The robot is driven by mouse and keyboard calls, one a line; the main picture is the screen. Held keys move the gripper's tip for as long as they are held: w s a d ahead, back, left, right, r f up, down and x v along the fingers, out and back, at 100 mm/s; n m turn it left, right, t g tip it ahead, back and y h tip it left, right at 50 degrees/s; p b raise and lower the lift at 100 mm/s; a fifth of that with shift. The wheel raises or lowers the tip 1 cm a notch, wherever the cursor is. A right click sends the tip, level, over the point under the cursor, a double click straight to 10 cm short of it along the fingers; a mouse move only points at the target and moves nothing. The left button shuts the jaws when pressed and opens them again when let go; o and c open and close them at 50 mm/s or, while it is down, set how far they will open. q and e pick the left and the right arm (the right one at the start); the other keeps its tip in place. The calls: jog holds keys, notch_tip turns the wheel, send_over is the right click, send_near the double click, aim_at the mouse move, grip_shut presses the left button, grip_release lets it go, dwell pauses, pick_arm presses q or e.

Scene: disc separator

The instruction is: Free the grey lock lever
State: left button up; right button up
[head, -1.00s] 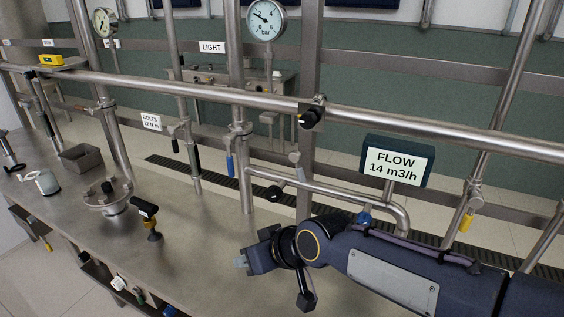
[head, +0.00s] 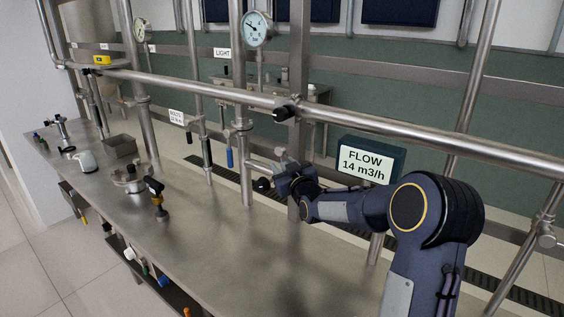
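A small grey lever (head: 281,155), which looks like the lock lever, sits on the low pipe branch behind the table, right of the upright pipe with the blue-handled lever (head: 230,157). My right gripper (head: 284,171) is at this branch, just below and in front of the grey lever. It covers part of the pipe there. I cannot tell whether it touches the lever, and its fingers are too small and dark to show whether they are open or shut. A black knob (head: 263,184) sits just left of the gripper. My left gripper is not in view.
A long steel rail (head: 390,129) with a black knob (head: 284,112) runs above the gripper. The FLOW display (head: 366,163) stands close to the right, behind my forearm. A flanged lid (head: 128,179) and a black-topped tool (head: 157,195) are on the table; its front middle is clear.

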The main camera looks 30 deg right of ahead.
jog(key=shift+w+d, duration=0.2)
jog(key=shift+w, duration=0.7)
jog(key=shift+c, duration=0.4)
grip_shut()
